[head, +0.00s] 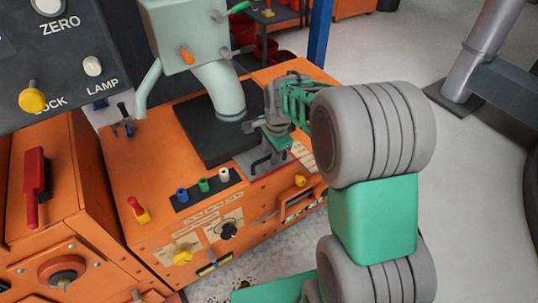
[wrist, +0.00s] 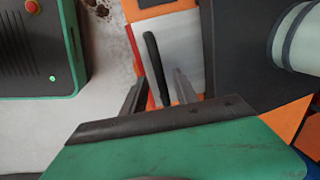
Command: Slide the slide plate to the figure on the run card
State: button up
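The slide plate (head: 248,164) looks like a light grey metal plate with a dark bar handle (head: 264,159), on top of the orange machine beside the black surface. In the wrist view the grey plate (wrist: 183,50) shows with its black handle (wrist: 155,62) upright in the picture. My gripper (head: 268,146) is over the plate. In the wrist view its two fingers (wrist: 160,84) are apart, one on each side of the handle's lower end; contact cannot be told. A cream card (head: 302,156) lies right of the gripper, partly hidden; its figures are unreadable.
A pale green hopper with a spout (head: 222,90) stands close left of my gripper. Blue, green and white knobs (head: 203,185) sit on a black strip in front. Open floor (head: 480,190) lies to the right.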

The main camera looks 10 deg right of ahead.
jog(key=shift+f, duration=0.15)
grip_shut()
jog(key=shift+a, duration=0.1)
dwell(1.3)
